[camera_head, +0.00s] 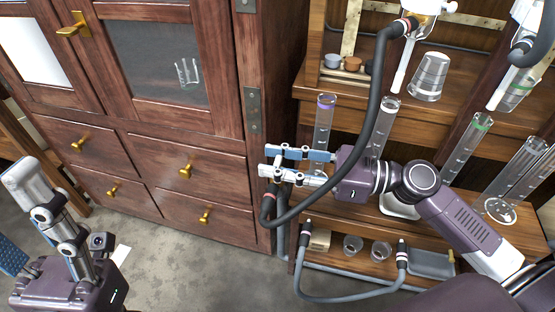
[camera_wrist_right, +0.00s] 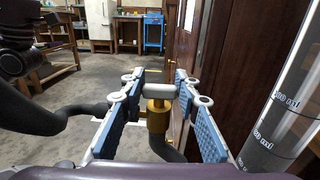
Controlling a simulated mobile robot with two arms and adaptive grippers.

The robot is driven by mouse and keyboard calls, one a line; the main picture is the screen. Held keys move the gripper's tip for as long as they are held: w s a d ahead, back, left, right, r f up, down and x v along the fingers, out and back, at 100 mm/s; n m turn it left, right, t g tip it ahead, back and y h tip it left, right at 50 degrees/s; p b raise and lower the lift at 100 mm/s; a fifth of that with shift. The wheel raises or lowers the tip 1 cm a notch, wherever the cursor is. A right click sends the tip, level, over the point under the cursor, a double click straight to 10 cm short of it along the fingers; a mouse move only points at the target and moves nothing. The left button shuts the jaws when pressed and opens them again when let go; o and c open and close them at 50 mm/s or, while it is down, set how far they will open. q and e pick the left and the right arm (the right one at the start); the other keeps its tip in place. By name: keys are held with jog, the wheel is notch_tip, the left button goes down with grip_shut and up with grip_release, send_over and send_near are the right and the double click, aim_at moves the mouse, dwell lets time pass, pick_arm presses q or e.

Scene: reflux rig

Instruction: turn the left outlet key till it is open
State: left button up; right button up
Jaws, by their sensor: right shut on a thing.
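My right gripper (camera_head: 297,165) reaches in from the right, beside the shelf unit's front post. In the right wrist view its blue-padded fingers (camera_wrist_right: 160,100) are closed around the outlet key (camera_wrist_right: 158,90). The key is a white crossbar lying across the gap between the fingers. A brass-coloured fitting (camera_wrist_right: 158,116) sits under it, with a dark hose (camera_wrist_right: 168,148) below. In the head view the fingers mostly hide the key. My left gripper (camera_head: 38,215) is at the lower left, with its fingers apart and empty, far from the key.
A grey hose (camera_head: 376,100) loops down past my right gripper. Glass cylinders (camera_head: 324,125) stand on the wooden shelf (camera_head: 455,128) close behind. A wooden cabinet (camera_head: 155,140) stands to the left.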

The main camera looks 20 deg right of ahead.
jog(key=o, duration=1.2)
jog(key=shift+s, duration=0.1)
jog(key=v, duration=1.2)
jog(key=shift+f, duration=0.1)
